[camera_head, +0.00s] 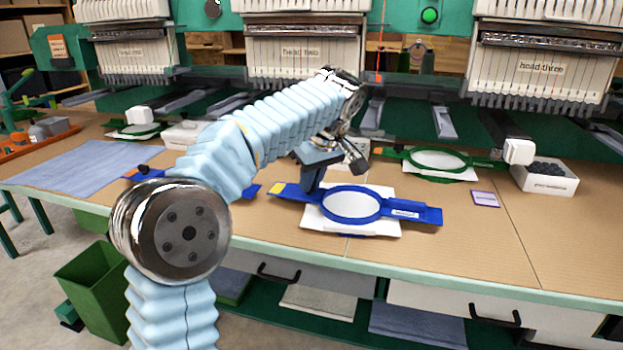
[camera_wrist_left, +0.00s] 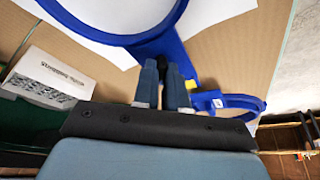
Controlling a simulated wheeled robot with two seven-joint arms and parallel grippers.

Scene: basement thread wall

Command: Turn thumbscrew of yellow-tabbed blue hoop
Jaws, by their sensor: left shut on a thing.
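The blue hoop (camera_head: 424,214) with a yellow tab (camera_head: 276,187) lies on white fabric on the table. Its ring and side arm also show in the wrist view (camera_wrist_left: 181,57), with the yellow tab just right of the fingers. My left gripper (camera_head: 312,182) reaches down at the left side of the ring. In the wrist view its fingers (camera_wrist_left: 163,80) are close together at the ring's edge, shut on the dark thumbscrew (camera_wrist_left: 154,47), which is mostly hidden between them. My right gripper is not in view.
A second blue hoop (camera_wrist_left: 240,101) lies to the left, mostly behind my arm in the head view. A green hoop (camera_head: 393,152), a purple card (camera_head: 485,198) and a white box (camera_head: 546,186) are to the right. Machine heads hang behind. The front right tabletop is clear.

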